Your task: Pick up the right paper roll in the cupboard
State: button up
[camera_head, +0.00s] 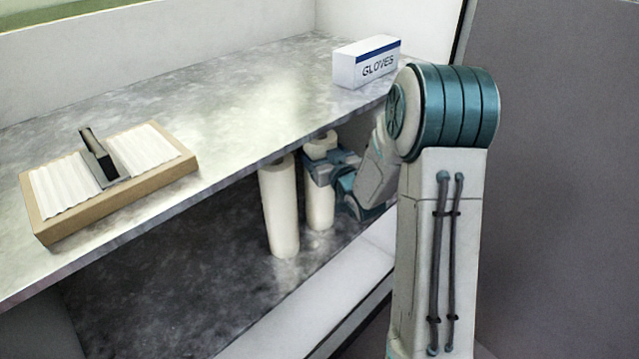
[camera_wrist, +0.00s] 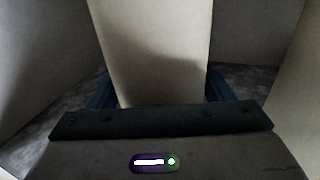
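Two white paper rolls stand upright in the cupboard under the metal top. The right paper roll (camera_head: 320,205) is partly covered by my gripper (camera_head: 318,165), whose blue fingers are around its upper half. In the wrist view this roll (camera_wrist: 155,50) fills the middle, with a blue fingertip on each side of it. The fingers are very close to its sides; I cannot tell whether they press on it. Its base appears to be on the cupboard floor. The left paper roll (camera_head: 279,210) stands close beside it, to the left, apart from my gripper.
The metal top (camera_head: 200,105) overhangs the rolls. On it are a glove box (camera_head: 367,62) and a wooden tray (camera_head: 185,166) with pleated white material and a dark-handled tool (camera_head: 97,157). A pale ledge (camera_head: 300,315) runs along the cupboard's front. The floor left of the rolls is clear.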

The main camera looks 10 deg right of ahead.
jog(key=shift+r, duration=0.1)
jog(key=c, duration=0.7)
jog(key=shift+o, duration=0.2)
jog(key=shift+r, duration=0.1)
